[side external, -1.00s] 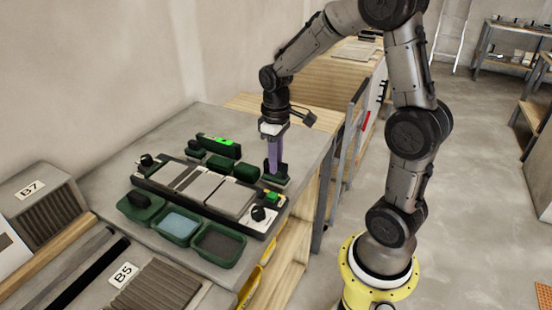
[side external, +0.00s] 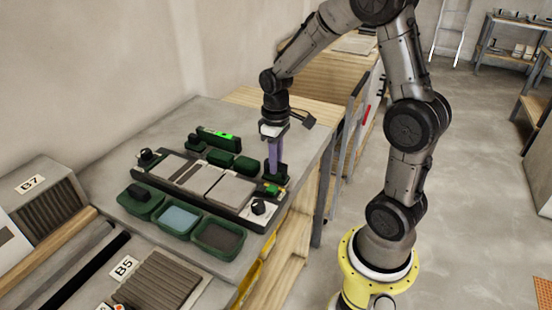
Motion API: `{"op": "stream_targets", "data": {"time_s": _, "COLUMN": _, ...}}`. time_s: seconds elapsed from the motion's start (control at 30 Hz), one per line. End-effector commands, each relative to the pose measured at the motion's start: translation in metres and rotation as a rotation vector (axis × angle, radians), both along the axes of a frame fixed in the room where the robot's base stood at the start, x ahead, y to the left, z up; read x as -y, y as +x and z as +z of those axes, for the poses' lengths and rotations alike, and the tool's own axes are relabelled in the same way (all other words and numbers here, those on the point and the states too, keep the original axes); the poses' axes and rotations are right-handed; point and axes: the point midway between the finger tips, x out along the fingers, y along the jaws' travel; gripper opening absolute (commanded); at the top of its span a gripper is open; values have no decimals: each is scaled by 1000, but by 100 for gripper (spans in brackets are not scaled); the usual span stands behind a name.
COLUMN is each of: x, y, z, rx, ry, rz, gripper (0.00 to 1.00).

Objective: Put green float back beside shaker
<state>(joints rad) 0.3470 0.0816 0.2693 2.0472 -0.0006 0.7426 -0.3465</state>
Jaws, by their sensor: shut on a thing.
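My gripper (side external: 273,158), with purple fingers, points down at the right end of the work area. It is shut on a dark handle, which I take to be that of the green float (side external: 275,177). The float is low, at or just above the bench top, beside the right end of the tile board. I cannot tell whether it touches the surface. The fingers hide part of the handle. Two dark green blocks (side external: 246,164) lie to its left along the back of the board. I cannot clearly pick out the shaker.
The black-edged board (side external: 232,208) holds grey tiles (side external: 230,189) and has black knobs at its ends. Green trays (side external: 218,237) line its front. A device with a bright green display (side external: 218,137) stands behind. The grey bench (side external: 300,150) is clear to the right of my gripper.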

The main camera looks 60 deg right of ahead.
Motion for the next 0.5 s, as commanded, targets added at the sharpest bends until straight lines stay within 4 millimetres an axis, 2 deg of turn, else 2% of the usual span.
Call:
{"op": "stream_targets", "data": {"time_s": 0.47, "x": 0, "y": 0, "z": -2, "rx": 0, "ry": 0, "rz": 0, "gripper": 0}}
{"op": "stream_targets", "data": {"time_s": 0.5, "x": 0, "y": 0, "z": -2, "rx": 0, "ry": 0, "rz": 0, "gripper": 30}}
